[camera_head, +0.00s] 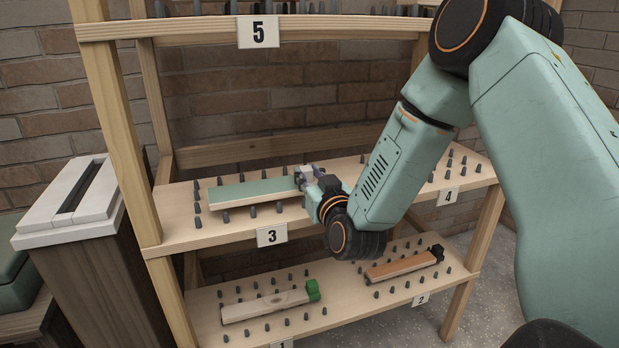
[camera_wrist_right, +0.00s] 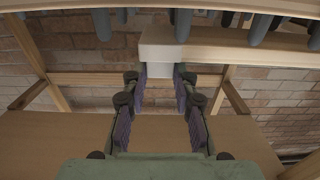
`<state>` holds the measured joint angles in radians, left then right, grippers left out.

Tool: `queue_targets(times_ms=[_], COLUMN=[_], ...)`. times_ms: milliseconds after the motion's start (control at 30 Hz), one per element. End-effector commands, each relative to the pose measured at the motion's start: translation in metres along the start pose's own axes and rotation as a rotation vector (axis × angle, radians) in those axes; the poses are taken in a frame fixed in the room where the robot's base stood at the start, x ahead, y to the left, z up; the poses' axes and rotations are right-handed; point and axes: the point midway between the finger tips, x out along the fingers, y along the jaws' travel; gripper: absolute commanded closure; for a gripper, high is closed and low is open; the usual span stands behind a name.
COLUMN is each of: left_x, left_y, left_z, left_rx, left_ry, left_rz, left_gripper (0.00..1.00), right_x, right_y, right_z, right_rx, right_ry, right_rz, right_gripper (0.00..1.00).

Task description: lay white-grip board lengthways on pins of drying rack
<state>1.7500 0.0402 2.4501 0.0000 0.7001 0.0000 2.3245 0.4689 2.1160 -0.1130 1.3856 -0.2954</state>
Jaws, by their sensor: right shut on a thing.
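The white-grip board (camera_head: 253,190) has a green upper face and stretches left to right over the pins (camera_head: 225,216) at the left of the rack's middle shelf, above the label 3. Pins show around it. I cannot tell whether it rests on pins or hangs just above them. My right gripper (camera_head: 309,176) is at the board's right end, shut on its white grip. In the right wrist view, the gripper (camera_wrist_right: 161,78) has a finger on each side of the white grip (camera_wrist_right: 160,54). My left gripper is not in view.
The lower shelf of the drying rack (camera_head: 122,165) holds a green-grip board (camera_head: 265,306) and a black-grip board (camera_head: 400,266). Bare pins stand on the middle shelf's right, near label 4 (camera_head: 447,197). A dark bin with a white slotted lid (camera_head: 45,224) stands left of the rack.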

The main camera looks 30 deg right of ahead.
Motion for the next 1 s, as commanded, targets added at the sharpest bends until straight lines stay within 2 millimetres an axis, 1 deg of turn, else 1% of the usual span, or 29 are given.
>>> queue_targets(times_ms=[133,167,400,667,767,867,1000], left_x=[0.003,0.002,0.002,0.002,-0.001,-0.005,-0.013], left_y=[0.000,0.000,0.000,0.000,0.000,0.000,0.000], left_z=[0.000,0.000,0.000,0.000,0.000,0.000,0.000], left_rx=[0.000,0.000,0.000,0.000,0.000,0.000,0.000], left_ry=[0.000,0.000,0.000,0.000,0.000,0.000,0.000], left_rz=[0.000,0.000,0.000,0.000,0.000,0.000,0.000], left_gripper=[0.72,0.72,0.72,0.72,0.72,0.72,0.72], right_x=[0.000,0.000,0.000,0.000,0.000,-0.011,-0.040], right_y=[0.000,0.000,0.000,0.000,0.000,0.000,0.000], right_z=[0.005,0.004,0.004,0.003,-0.001,-0.001,-0.001], right_rx=[0.000,0.000,0.000,0.000,0.001,0.002,0.003], right_ry=[0.001,0.000,0.000,0.000,0.000,-0.004,-0.006], right_rz=[0.000,0.000,0.000,0.000,0.000,-0.001,0.000], right_gripper=[1.00,0.70,0.50,0.50,0.50,0.50,0.50])
